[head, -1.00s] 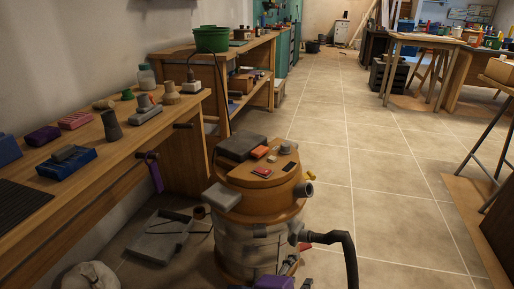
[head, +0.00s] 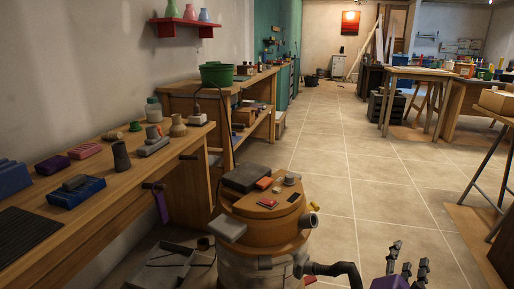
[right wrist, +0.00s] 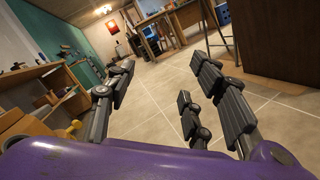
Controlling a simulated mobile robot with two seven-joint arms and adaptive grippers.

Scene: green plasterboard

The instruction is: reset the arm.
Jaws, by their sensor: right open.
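My right gripper (head: 408,264) is at the bottom of the head view, with a purple body and dark jointed fingers pointing up. It is right of the barrel-shaped vacuum, close to its hose. In the right wrist view the gripper (right wrist: 165,88) has its fingers spread wide, with only floor and room seen between them. It is open and holds nothing. My left gripper does not show.
The vacuum (head: 262,232) carries small items on its orange lid, with a dark hose (head: 336,268) at its right. A wooden workbench (head: 125,185) runs along the left wall. The tiled floor (head: 345,170) is open in the middle. Tables (head: 420,73) stand at the far right.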

